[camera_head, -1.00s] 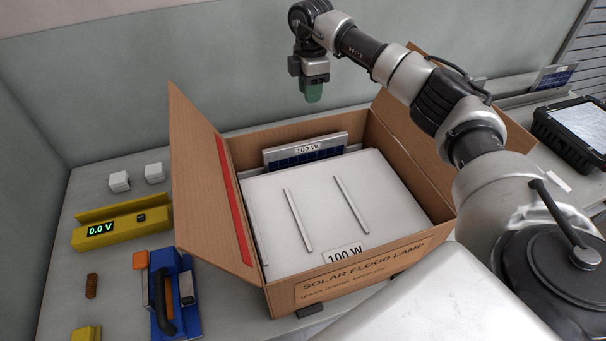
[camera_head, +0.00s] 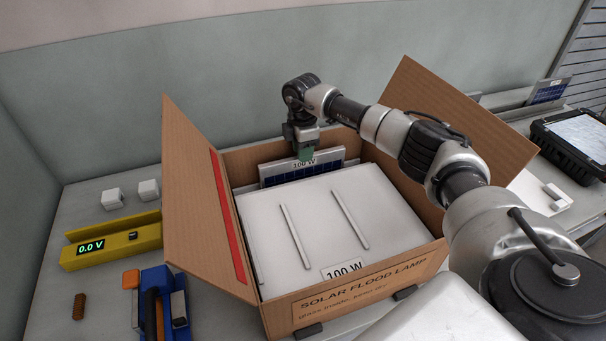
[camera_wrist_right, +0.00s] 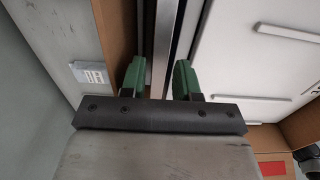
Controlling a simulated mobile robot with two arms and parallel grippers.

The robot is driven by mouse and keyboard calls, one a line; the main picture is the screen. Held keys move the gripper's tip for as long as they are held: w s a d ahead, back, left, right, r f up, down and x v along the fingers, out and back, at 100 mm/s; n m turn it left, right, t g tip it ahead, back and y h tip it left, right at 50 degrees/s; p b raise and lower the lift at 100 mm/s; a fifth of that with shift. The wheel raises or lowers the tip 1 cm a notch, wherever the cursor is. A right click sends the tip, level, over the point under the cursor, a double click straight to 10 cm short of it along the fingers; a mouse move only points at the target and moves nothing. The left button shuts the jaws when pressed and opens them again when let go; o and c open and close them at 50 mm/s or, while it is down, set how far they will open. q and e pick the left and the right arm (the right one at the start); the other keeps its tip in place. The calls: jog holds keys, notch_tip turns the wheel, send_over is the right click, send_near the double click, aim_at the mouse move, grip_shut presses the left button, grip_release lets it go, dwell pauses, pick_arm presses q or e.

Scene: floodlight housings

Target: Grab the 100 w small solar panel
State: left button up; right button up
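The small solar panel (camera_head: 283,171) stands upright at the back of the cardboard box (camera_head: 372,293), behind a large white panel (camera_head: 300,225). The fingertips' depth along the panel is hard to tell. My left gripper is not in view.
The box flaps stand open to the left and right. A yellow meter (camera_head: 112,241) reading 0.0 V, white blocks (camera_head: 148,189) and a blue tool (camera_head: 160,300) lie left of the box. A black tablet (camera_head: 575,140) and another panel (camera_head: 549,91) are at the right.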

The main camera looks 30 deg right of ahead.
notch_tip(320, 180, down, 2)
jog(key=shift+c, duration=0.2)
grip_shut()
jog(key=shift+w+r, duration=0.1)
jog(key=shift+r, duration=0.1)
